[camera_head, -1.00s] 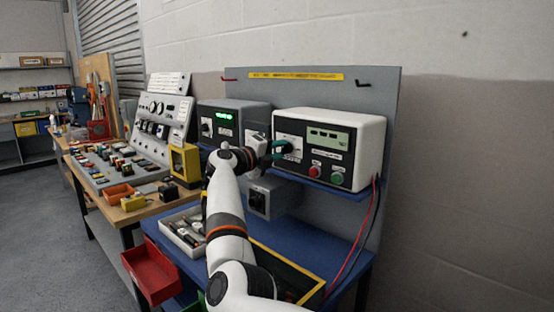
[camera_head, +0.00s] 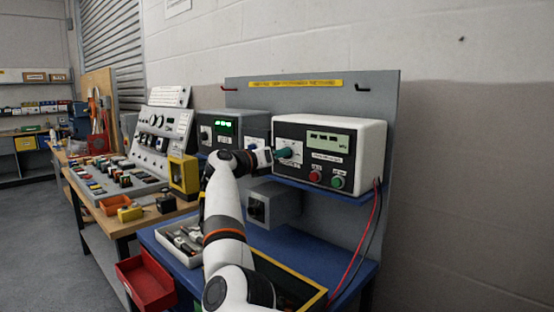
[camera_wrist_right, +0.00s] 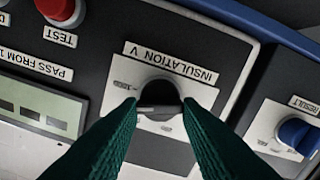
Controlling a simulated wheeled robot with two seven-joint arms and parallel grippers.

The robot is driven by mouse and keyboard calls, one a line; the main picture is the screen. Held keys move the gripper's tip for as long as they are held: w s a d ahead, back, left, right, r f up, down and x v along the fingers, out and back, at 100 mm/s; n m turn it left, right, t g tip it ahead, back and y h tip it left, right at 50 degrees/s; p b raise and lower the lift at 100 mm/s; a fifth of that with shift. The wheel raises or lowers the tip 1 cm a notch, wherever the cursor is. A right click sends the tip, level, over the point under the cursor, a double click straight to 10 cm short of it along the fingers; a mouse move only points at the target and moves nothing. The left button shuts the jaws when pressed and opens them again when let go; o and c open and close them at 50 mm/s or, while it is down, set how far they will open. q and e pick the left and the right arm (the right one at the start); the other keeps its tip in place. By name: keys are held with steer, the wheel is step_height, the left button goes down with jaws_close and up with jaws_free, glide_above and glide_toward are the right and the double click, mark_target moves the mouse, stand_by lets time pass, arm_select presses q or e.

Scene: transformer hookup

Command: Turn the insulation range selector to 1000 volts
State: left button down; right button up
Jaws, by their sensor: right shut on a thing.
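The insulation range selector is a round black knob (camera_wrist_right: 158,90) on a white plate under the label "INSULATION V" in the right wrist view. Its pale-edged grip bar lies between my green fingertips. My right gripper (camera_wrist_right: 160,108) is shut on this knob, one finger on each side. In the head view my right gripper (camera_head: 284,153) reaches the left part of the front of the white tester (camera_head: 365,140) and hides the knob there. The small range marks around the knob are too blurred or covered to read surely. My left gripper is not in view.
The tester has a display (camera_head: 328,142), a red button (camera_head: 315,176) and a green button (camera_head: 337,182). A blue knob (camera_wrist_right: 298,134) marked "RESULT" is on the neighbouring panel. A grey box (camera_head: 272,204) hangs below the shelf. Red and black leads hang at right.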

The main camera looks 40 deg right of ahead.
steer(key=shift+f+m+b, duration=0.2)
steer(key=shift+m+b, duration=0.15)
steer(key=shift+m, duration=1.45)
steer(key=o, duration=1)
steer(key=shift+c, duration=0.2)
steer(key=shift+r, duration=0.1)
step_height(320, 180, up, 10)
steer(key=shift+p, duration=0.6)
